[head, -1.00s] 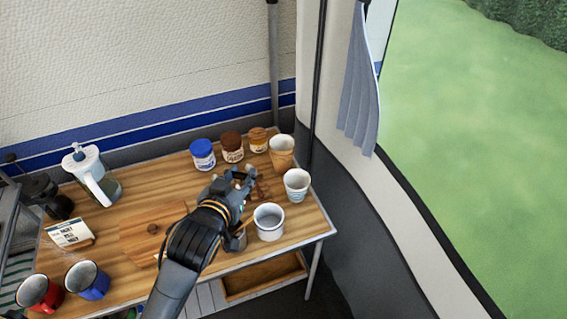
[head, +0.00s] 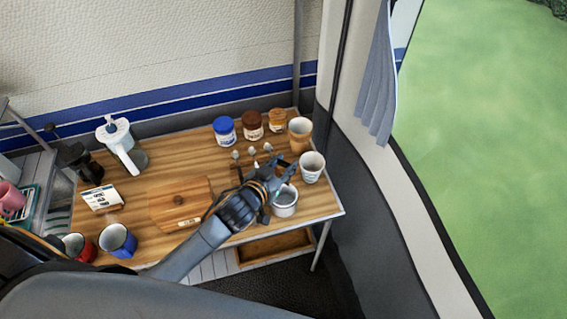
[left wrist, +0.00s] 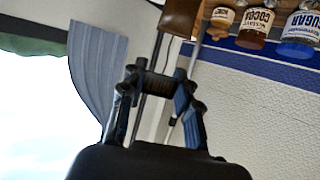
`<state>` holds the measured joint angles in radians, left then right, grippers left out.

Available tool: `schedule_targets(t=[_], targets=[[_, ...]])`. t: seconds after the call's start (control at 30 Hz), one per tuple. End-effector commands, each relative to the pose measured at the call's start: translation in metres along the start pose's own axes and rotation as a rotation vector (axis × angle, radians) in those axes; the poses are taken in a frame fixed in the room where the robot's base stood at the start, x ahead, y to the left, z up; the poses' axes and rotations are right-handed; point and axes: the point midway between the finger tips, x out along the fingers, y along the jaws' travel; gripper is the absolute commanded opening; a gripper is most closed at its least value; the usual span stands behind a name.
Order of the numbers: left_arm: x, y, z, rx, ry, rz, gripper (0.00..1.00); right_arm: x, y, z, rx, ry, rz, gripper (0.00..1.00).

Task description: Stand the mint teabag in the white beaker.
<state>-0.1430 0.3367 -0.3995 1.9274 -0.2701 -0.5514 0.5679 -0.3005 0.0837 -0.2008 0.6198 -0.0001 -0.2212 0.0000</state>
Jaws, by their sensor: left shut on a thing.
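My left gripper (head: 287,169) is over the right end of the table, just left of a white patterned beaker (head: 312,168). It partly covers a wider white mug (head: 285,208) below it in the picture. Both vessels stand upright. In the left wrist view the gripper (left wrist: 157,80) is shut, with a small dark brownish thing between its fingers. I cannot make out whether this is the mint teabag, and I see no teabag clearly elsewhere. The white beaker does not clearly show in the left wrist view. My right gripper is not in view.
A tan cup (head: 300,135) stands behind the white beaker. Jars of sugar (head: 224,131), cocoa (head: 252,126) and a smaller amber one (head: 277,121) line the back.

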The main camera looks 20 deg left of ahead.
Motion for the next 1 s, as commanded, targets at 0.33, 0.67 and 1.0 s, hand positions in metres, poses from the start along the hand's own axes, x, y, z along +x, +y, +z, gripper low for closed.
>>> schedule_targets(t=[0.33,0.67,1.0], targets=[[0.012,0.000,0.028,0.002,0.000,-0.001,0.17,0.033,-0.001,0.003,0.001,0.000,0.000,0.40],[0.021,0.000,0.051,0.000,-0.001,0.000,0.17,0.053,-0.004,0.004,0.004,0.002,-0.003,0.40],[0.031,0.000,0.076,-0.001,-0.001,0.000,0.17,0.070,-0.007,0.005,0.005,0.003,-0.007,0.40]])
